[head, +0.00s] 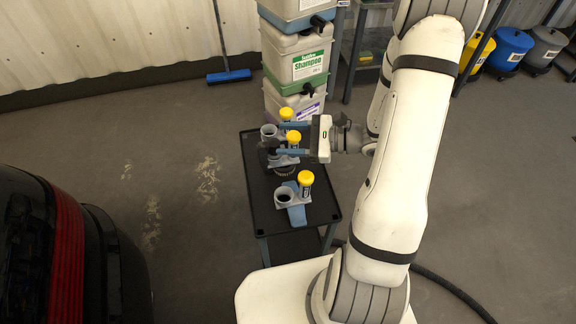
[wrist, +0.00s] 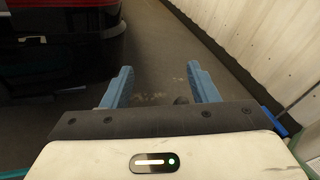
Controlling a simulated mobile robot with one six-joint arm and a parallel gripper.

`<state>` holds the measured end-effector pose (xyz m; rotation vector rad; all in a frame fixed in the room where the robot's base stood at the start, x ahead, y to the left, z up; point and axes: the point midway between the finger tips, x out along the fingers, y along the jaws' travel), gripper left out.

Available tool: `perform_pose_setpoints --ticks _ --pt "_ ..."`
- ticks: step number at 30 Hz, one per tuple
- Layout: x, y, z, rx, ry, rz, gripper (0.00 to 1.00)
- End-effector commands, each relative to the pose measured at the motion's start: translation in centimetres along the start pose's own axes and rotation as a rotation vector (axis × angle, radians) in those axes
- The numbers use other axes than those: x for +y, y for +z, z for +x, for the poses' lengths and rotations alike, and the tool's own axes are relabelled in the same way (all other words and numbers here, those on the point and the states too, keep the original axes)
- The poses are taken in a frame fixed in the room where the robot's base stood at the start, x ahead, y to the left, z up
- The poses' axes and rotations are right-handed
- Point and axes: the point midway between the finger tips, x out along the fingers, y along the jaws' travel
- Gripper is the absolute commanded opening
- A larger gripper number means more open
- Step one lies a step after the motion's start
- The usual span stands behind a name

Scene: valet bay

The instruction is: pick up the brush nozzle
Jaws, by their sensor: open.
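The brush nozzle (head: 284,169), with a dark round brush at its base, appears to stand in the middle of the black cart. A yellow-capped post (head: 294,138) rises beside it. My gripper (head: 279,139) is open, its blue fingers pointing left over the far half of the cart and partly hiding the nozzle. I cannot tell whether they touch it. In the wrist view my gripper (wrist: 160,88) shows two spread fingers, with a small dark shape low between them that I cannot identify.
The cart (head: 254,210) also holds a grey nozzle (head: 270,133) at the far end and a blue-grey one (head: 293,199) nearer. Stacked shampoo containers (head: 296,68) stand behind. A dark car (head: 60,240) is at left; the floor between is clear.

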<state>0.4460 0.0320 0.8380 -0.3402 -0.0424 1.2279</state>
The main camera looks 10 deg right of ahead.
Motion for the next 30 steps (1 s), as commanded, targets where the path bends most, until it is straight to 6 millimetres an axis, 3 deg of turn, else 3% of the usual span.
perform_pose_setpoints --ticks 1,3,9,12,18,30 --pt "-0.1 -4.3 -0.4 -0.020 -0.091 0.069 0.54" --pt "-0.8 -7.6 -1.1 -0.039 -0.203 0.135 0.54" --pt "-1.6 -14.7 -3.2 -0.064 -0.436 0.258 0.54" --pt "-1.6 -17.1 -4.0 -0.067 -0.510 0.295 0.54" --pt "-1.9 -18.6 -4.1 -0.068 -0.566 0.319 0.54" --pt "-3.7 -18.3 0.0 -0.069 -0.560 0.318 0.54"
